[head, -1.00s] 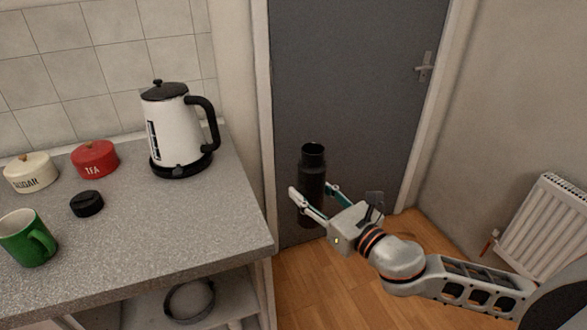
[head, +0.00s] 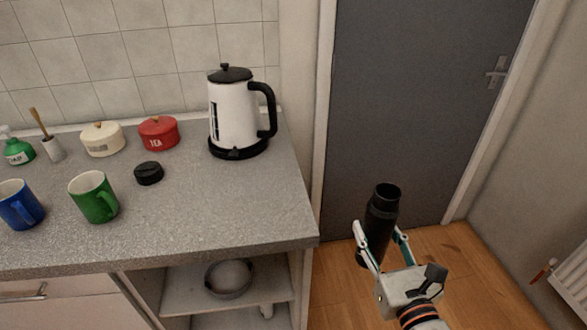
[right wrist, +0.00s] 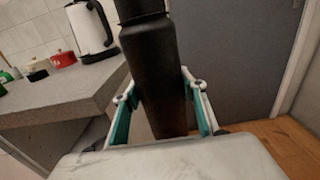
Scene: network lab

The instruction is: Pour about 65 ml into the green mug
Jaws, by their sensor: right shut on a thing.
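The green mug (head: 93,198) stands upright on the grey counter, left of the black lid (head: 148,173). A black flask (head: 381,215) with an open top is held off the counter's right end, in front of the grey door. My right gripper (head: 382,243) is shut on the flask, one finger on each side, and the flask leans slightly. In the right wrist view the flask (right wrist: 155,75) fills the middle between the fingers. The flask's contents are hidden. My left gripper is not in view.
The counter (head: 220,205) has a bare front right part. A white kettle (head: 236,115) stands at the back right. A red tea tin (head: 158,132), a cream tin (head: 101,139), a blue mug (head: 19,204) and a green soap bottle (head: 17,150) stand further left. A bowl (head: 229,279) is on the shelf below.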

